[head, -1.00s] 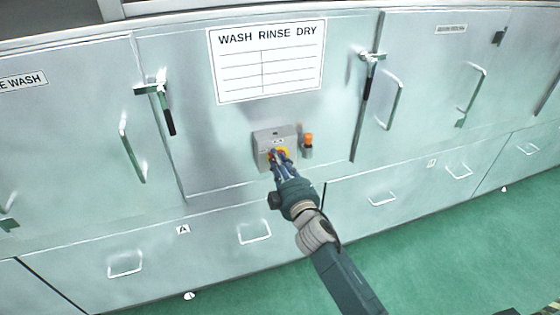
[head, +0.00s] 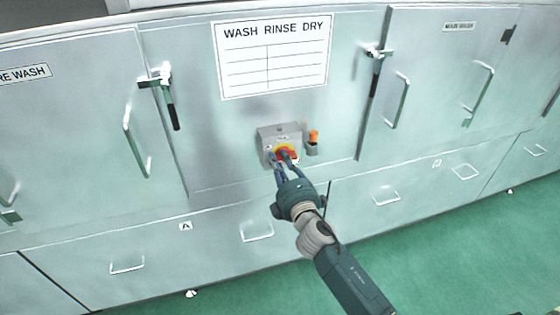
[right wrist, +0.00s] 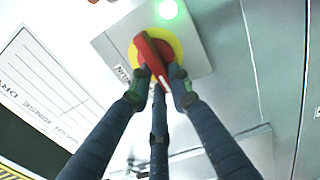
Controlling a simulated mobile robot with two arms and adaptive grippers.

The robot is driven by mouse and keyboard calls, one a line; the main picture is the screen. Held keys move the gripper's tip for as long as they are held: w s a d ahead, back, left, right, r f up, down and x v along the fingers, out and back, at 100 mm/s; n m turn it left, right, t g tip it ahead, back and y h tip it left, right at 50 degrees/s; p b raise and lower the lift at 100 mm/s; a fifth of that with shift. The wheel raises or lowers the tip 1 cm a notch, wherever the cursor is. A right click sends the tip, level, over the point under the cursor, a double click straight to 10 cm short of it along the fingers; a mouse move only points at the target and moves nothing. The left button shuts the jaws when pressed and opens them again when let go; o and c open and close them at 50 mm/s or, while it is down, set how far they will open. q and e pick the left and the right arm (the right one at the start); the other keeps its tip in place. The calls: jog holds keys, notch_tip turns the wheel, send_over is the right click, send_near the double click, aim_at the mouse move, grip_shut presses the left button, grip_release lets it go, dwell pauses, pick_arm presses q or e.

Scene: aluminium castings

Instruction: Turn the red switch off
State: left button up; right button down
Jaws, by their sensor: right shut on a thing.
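The red switch (head: 287,153) is a red handle on a yellow round plate, on the front of a grey box on the metal cabinet wall. In the right wrist view the red handle (right wrist: 152,56) runs at a slant across the yellow disc, its lower end between my fingers. My right gripper (head: 283,162) reaches up to it from below and is shut on the handle. Its dark blue fingers also show in the right wrist view (right wrist: 158,86). A green light (right wrist: 168,9) glows on the box beside the disc. My left gripper is not in view.
An orange-topped part (head: 313,139) sticks out just right of the grey box (head: 278,131). A WASH RINSE DRY sign (head: 272,55) is above. Doors with latches (head: 162,85) and bar handles (head: 397,100) flank it. Green floor (head: 450,260) is clear at lower right.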

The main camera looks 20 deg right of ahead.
jog(key=shift+f, duration=0.1)
dwell(0.4)
jog(key=c, duration=1.6)
grip_release()
jog(key=shift+s, duration=0.1)
jog(key=s, duration=1.2)
jog(key=shift+d, duration=0.2)
jog(key=shift+w, duration=0.1)
